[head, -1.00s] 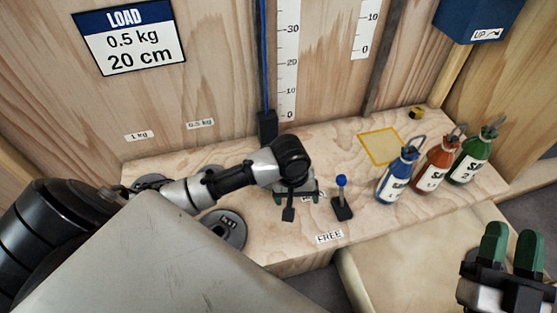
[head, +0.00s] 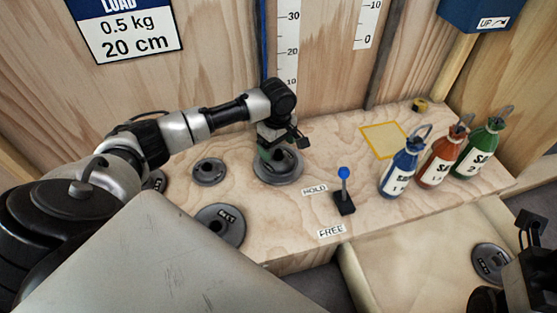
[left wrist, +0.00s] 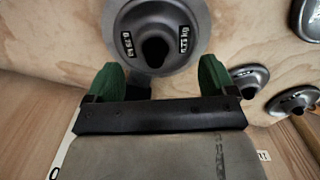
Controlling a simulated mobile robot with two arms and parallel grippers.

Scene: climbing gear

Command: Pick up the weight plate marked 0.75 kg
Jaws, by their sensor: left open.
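The weight plate marked 0.75 kg (head: 280,175) is a grey disc lying on the wooden bench, partly hidden under my left gripper. In the left wrist view the plate (left wrist: 183,65) shows its central hole and "0.75 kg" label. My left gripper (head: 270,152) is just above the plate and open. In the left wrist view its green fingertips (left wrist: 159,80) straddle the plate's near part around the hole; I cannot tell whether they touch it. My right gripper (head: 532,228) is at the right edge, dark and partly cut off; its jaws are unclear.
Other plates lie on the bench: a small one (head: 209,171) and a larger one (head: 219,225) to the left. A blue-knobbed lever (head: 344,190) stands to the right. Blue (head: 400,172), red (head: 440,160) and green (head: 481,150) bottles stand farther right. Another plate (head: 491,262) lies on the cream pad.

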